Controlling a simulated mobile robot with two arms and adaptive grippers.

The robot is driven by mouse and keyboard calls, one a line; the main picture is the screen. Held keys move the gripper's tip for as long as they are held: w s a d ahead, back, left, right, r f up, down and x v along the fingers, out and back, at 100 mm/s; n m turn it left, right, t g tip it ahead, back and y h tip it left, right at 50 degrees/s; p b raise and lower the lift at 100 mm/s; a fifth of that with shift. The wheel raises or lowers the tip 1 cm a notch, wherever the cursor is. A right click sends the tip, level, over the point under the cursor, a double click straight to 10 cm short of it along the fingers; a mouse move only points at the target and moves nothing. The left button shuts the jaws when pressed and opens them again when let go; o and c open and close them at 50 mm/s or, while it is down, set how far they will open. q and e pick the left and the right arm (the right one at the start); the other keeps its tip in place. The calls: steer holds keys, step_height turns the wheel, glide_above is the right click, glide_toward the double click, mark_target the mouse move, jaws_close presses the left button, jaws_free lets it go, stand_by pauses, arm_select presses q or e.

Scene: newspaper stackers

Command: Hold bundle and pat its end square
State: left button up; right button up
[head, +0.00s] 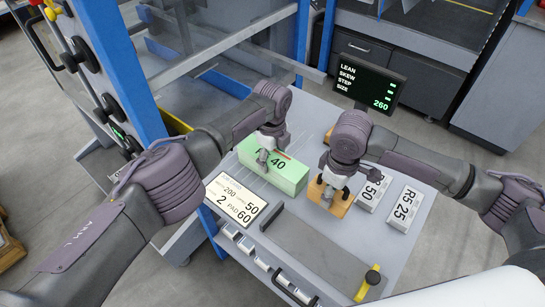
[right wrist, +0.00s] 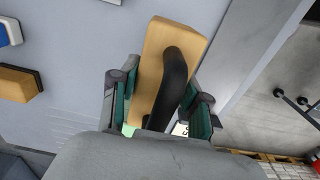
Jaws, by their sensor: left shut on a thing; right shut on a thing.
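My right gripper (head: 327,188) is shut on the black handle of a wooden patting block (head: 339,204), just right of the bundle. In the right wrist view the block (right wrist: 163,52) and its dark handle (right wrist: 178,80) sit between the fingers. Whether the block touches the bundle's end cannot be told.
A screen (head: 369,84) reads LEAN, SKEW, STEP and SIZE 260. A printed card (head: 235,200) lies left of the bundle. White labelled blocks (head: 405,210) stand at the right.

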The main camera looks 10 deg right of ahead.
mark_target(272, 156)
arm_select(q)
steer(key=shift+a, duration=0.1)
arm_select(e)
steer(key=shift+r, duration=2.05)
arm_select(q)
steer(key=o, duration=1.9)
step_height(272, 156, up, 12)
